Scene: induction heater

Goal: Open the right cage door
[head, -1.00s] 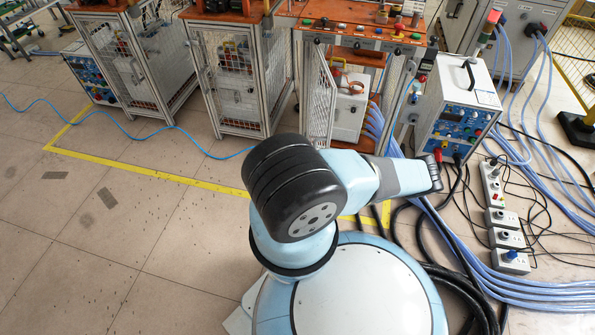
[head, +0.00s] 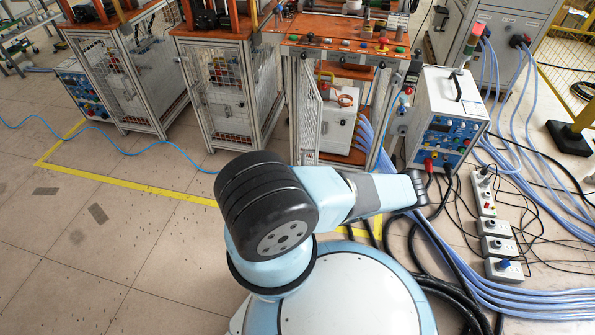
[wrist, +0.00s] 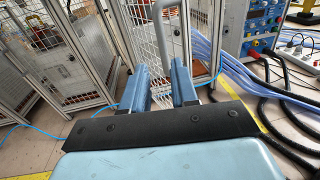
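The right cage (head: 385,90) stands under the orange-topped bench. Its mesh door (head: 308,115) is on the cage's left side, swung partly outward, and a white box (head: 338,125) shows inside through the gap. In the wrist view, a mesh panel (wrist: 140,35) lies ahead of my gripper (wrist: 160,84). My gripper's two blue fingers are apart, with a gap between them. A grey bent bar (wrist: 185,35), like a handle, shows just beyond the fingertips; I cannot tell whether it touches them. In the head view my gripper is hidden.
Another mesh cage (head: 222,95) stands to the left. A white power unit (head: 448,120) stands close on the right. Blue hoses (head: 470,265), black cables and power strips (head: 497,245) cover the floor at right. Tiled floor (head: 120,230) at front left is clear.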

